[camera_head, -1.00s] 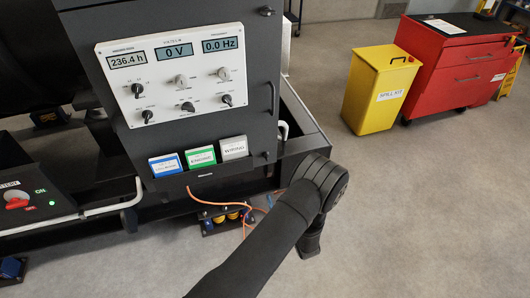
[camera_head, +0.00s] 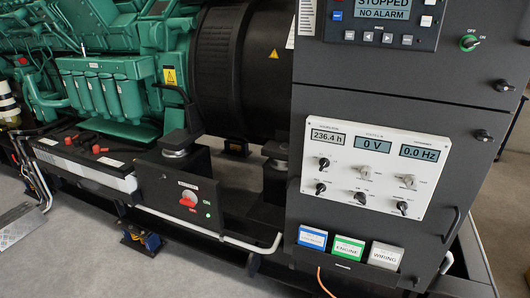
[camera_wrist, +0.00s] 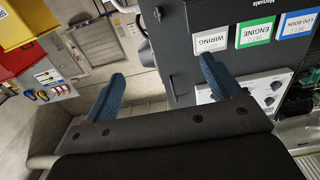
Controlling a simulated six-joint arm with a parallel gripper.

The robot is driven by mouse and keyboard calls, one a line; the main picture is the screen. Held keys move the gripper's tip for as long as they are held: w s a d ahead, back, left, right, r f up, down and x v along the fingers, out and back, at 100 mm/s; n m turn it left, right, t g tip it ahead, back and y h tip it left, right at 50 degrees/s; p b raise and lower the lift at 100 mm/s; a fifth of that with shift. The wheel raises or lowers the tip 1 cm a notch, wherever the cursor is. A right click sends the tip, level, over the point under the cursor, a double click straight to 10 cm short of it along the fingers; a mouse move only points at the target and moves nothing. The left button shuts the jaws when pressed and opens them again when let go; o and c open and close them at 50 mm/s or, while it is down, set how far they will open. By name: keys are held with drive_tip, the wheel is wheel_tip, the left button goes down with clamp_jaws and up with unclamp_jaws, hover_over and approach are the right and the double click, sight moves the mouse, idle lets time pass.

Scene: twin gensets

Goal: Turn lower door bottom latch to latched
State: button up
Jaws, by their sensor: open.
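The lower door (camera_head: 305,225) of the dark cabinet carries the white meter panel and the manual boxes in the head view. In the wrist view the door (camera_wrist: 180,60) appears upside down. A small dark latch (camera_wrist: 158,14) sits near its edge at the top, apparently the bottom latch; whether it is turned to latched is too small to tell. My gripper (camera_wrist: 163,85) is open and empty, its blue fingers spread apart. The right finger overlaps the cabinet in the picture; the latch shows beyond the gap, apart from the fingers. My gripper is out of the head view.
The wiring box (camera_head: 385,255) is mounted low on the door, beside the engine box (camera_head: 347,249). A door handle (camera_head: 450,226) stands out at the right edge. The yellow spill bin (camera_wrist: 25,22) and red cabinet (camera_wrist: 22,62) stand away across open floor.

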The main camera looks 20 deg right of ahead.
sight(417, 282)
drive_tip(key=x, duration=0.8)
drive_tip(key=shift+d+r, duration=0.1)
drive_tip(key=shift+r, duration=0.1)
drive_tip(key=c, duration=0.9)
drive_tip(key=x, duration=2.1)
drive_tip(key=shift+w+d+r, duration=0.1)
drive_tip(key=shift+w+r, duration=0.05)
drive_tip(key=shift+w, duration=0.05)
drive_tip(key=shift+c, duration=0.4)
clamp_jaws()
